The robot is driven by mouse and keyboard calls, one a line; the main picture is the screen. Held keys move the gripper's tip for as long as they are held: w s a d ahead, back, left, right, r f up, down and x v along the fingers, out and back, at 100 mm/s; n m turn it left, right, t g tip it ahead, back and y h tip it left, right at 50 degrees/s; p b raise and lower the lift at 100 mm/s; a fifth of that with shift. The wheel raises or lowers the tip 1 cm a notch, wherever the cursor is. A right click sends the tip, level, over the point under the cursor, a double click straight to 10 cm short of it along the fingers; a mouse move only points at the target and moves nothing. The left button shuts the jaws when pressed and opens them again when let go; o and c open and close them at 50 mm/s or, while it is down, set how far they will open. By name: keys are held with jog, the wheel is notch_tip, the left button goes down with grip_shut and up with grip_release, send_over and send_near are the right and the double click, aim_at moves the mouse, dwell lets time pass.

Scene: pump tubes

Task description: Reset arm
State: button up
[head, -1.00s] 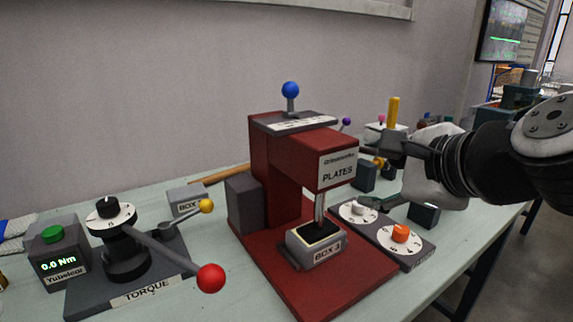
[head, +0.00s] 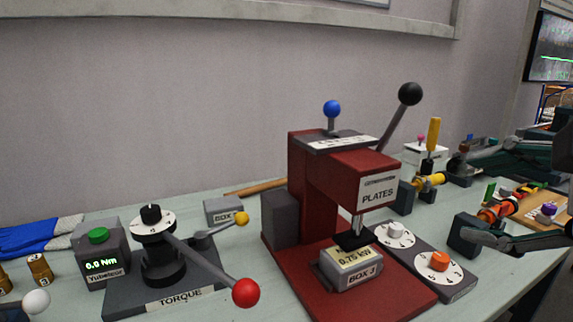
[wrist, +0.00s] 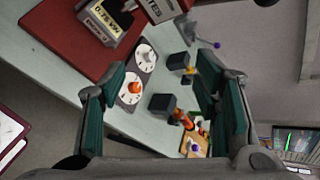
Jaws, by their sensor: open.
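My gripper (head: 500,190) is at the right edge of the head view, its two dark fingers spread wide apart, one above the other. In the wrist view my gripper (wrist: 160,110) shows its green-padded fingers open at left and right with nothing held between them. My arm behind it is mostly outside the head view. A dark block (head: 468,236) appears near the lower finger; the same dark block (wrist: 162,104) lies between the fingers in the wrist view, lower down on the table.
The red plates press (head: 300,185) with its black-knobbed lever (head: 409,94) stands mid-table. The dial panel (head: 455,288) is right of it. The torque device (head: 163,268) is at left. A wooden board (head: 550,225) with colored parts is at far right. Open floor (wrist: 60,150) lies beyond the table edge.

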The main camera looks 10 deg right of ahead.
jog(key=s+a+f+n+g+p, duration=0.1)
jog(key=s+a+f+n+g, duration=0.25)
jog(key=f+n+g, duration=0.6)
jog(key=s+a+f+n+g, duration=0.25)
jog(key=a+f+n, duration=0.35)
jog(key=n, duration=0.9)
notch_tip(320, 180, up, 21)
jog(key=t+p, duration=0.4)
jog(key=p, duration=1.5)
jog(key=shift+s+d+y+p, duration=0.25)
jog(key=shift+d+y+p, duration=0.05)
jog(key=shift+d+p, duration=0.1)
jog(key=shift+m, duration=0.25)
